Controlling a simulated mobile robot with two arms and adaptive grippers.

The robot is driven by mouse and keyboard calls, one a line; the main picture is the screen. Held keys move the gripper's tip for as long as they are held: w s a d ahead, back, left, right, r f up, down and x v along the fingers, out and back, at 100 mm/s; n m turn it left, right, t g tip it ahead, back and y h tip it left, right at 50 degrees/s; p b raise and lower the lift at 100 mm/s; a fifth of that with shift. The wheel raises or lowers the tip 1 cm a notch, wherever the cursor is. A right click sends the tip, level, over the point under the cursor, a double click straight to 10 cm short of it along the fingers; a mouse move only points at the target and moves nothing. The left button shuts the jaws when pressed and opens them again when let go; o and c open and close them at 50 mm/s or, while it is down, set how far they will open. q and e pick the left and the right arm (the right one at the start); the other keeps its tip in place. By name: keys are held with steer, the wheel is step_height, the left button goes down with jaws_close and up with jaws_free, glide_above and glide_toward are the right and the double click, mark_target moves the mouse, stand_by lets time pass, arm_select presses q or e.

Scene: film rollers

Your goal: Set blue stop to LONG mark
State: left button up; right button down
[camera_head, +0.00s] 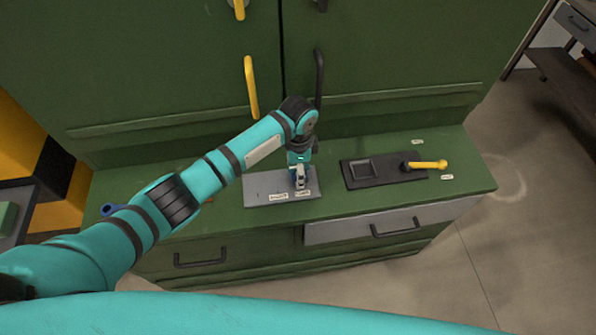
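My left gripper (300,181) reaches down over a grey plate (262,184) on the green cabinet top. A small patch of blue (292,176), which may be the blue stop, shows at the gripper's fingers; the rest is hidden behind them. Whether the fingers are closed on it is too small to tell. Two small white labels sit along the plate's front edge, a left one (278,197) and a right one (303,192). Their print is too small to read surely. The gripper is just behind the right label. My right gripper is out of view.
A black plate (382,176) with a square frame and a yellow-handled lever (428,165) lies to the right. A blue piece (112,209) shows at the cabinet's left end. Green doors with a yellow handle (251,87) and a black handle (319,75) stand behind.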

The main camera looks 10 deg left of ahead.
arm_select(q)
step_height(320, 180, up, 11)
steer(key=shift+f, duration=0.1)
stand_by(0.4)
